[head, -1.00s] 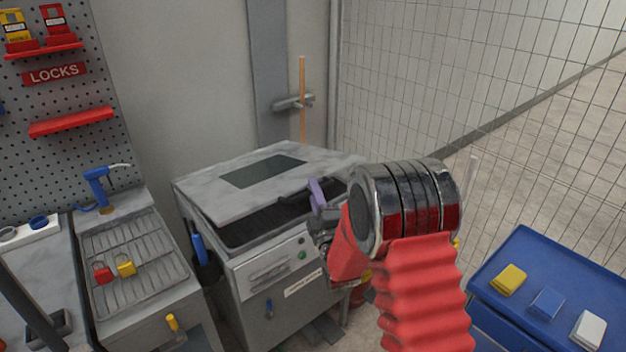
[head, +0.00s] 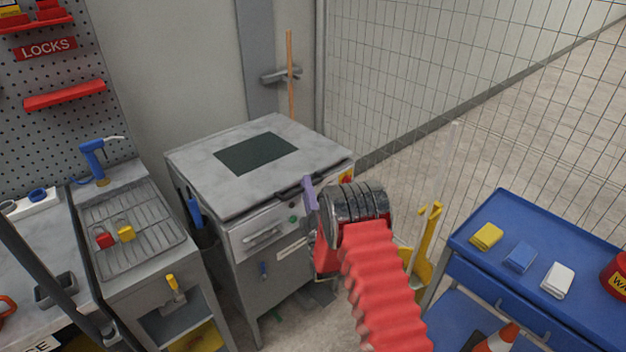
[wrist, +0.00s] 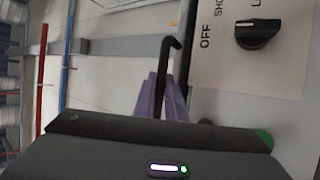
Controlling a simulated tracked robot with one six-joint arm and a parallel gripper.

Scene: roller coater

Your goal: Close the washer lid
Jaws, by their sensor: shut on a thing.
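The washer (head: 265,245) is a grey steel cabinet left of my arm. Its grey lid (head: 200,165), with a dark window, lies down over the top and looks flush or nearly so; a small remaining gap cannot be ruled out. A dark handle (head: 290,190) runs along the lid's front edge. My gripper (head: 310,192) has purple fingers and is shut at the right end of this handle. In the wrist view the fingers (wrist: 162,98) meet by the dark handle bar (wrist: 174,60); the grip itself is partly hidden by my gripper's body.
A control panel with a dark knob (wrist: 258,33) is close beside the fingers. A sink bench (head: 130,250) stands left, with a red and a yellow padlock. A blue cart (head: 480,265) with several coloured cloths stands right. A mesh fence (head: 400,90) closes off the back right.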

